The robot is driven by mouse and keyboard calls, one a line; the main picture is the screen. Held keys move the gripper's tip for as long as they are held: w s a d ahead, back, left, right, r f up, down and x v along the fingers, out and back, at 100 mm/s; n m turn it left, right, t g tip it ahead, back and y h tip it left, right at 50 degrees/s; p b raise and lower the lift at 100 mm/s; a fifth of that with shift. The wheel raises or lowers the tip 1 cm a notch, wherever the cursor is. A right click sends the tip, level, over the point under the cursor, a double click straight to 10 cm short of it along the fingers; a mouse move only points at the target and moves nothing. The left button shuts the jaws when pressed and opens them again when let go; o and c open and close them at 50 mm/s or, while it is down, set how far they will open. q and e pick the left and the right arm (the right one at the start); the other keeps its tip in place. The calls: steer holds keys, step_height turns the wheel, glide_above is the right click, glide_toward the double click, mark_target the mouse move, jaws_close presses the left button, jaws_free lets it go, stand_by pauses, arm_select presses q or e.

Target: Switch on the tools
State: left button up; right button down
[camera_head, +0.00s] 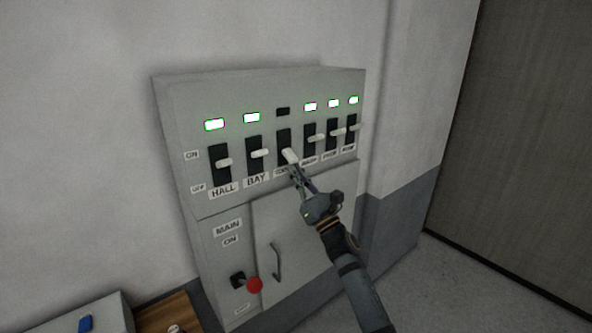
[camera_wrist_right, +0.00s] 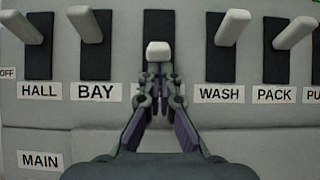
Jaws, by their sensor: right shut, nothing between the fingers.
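A grey switch panel (camera_head: 180,130) on the wall carries a row of white levers in black slots, each with a lamp above. The third lever (camera_head: 290,156) has a dark lamp (camera_head: 283,112); the other lamps are lit green. Its label is partly covered and I cannot read it. My right gripper (camera_head: 295,171) is shut and empty, its fingertips just below the third lever. In the right wrist view the fingers (camera_wrist_right: 158,78) are close under the lever's tip (camera_wrist_right: 159,50); I cannot tell whether they touch. My left gripper is not in view.
Neighbouring levers for BAY (camera_head: 260,153) and WASH (camera_head: 314,138) stick out on either side. Below are a cabinet door with a handle (camera_head: 276,262) and a red-knobbed MAIN lever (camera_head: 254,285). A box with a blue item (camera_head: 85,323) stands at lower left.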

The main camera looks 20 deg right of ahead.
steer(key=p, duration=0.1)
steer(key=s+r+p, duration=0.1)
steer(key=r+p, duration=0.1)
steer(key=shift+s+d+r+g, duration=0.25)
steer(key=shift+d+g, duration=0.05)
arm_select(q)
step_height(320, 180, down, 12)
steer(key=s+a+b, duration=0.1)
steer(key=b, duration=1.4)
arm_select(e)
steer(key=s+d+f, duration=0.1)
steer(key=s+d, duration=0.3)
steer(key=s, duration=0.7)
steer(key=shift+f, duration=0.4)
